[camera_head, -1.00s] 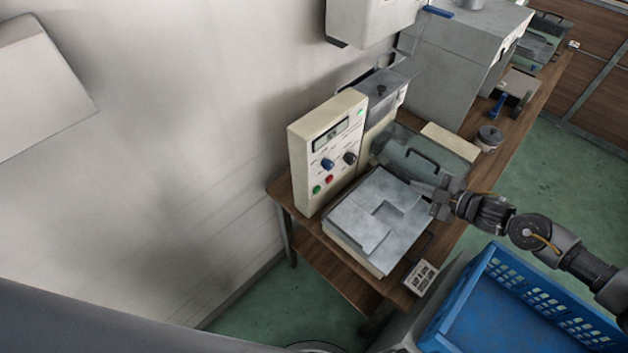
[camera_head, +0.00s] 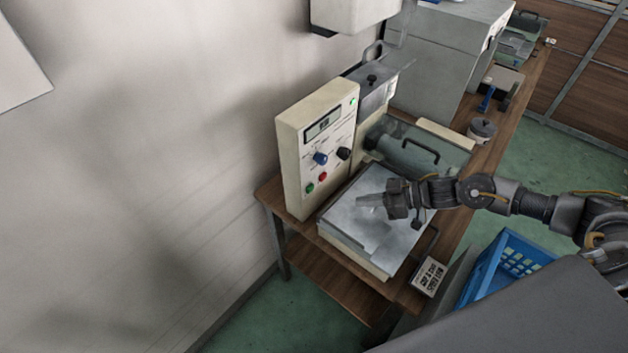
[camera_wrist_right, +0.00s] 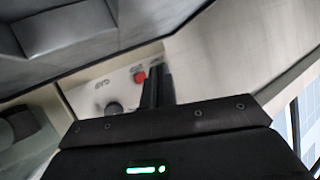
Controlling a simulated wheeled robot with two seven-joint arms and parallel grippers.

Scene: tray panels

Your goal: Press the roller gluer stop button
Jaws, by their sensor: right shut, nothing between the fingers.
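The roller gluer's upright cream control panel (camera_head: 316,150) stands at the back left of the table. The red stop button (camera_head: 322,176) is low on its face, beside a green button (camera_head: 309,188). My right gripper (camera_head: 366,202) is shut and empty. It is over the grey plate in front of the panel, to the right of the red button and apart from it, pointing left towards the panel. In the right wrist view the red button (camera_wrist_right: 140,76) shows just left of the shut fingers (camera_wrist_right: 157,88). My left gripper is not in view.
Blue and black knobs (camera_head: 344,153) sit above the buttons. The roller unit's cover with a handle (camera_head: 416,152) is behind my right gripper. A small sign (camera_head: 429,277) is at the table's front edge, and a blue crate (camera_head: 503,262) stands beside the table.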

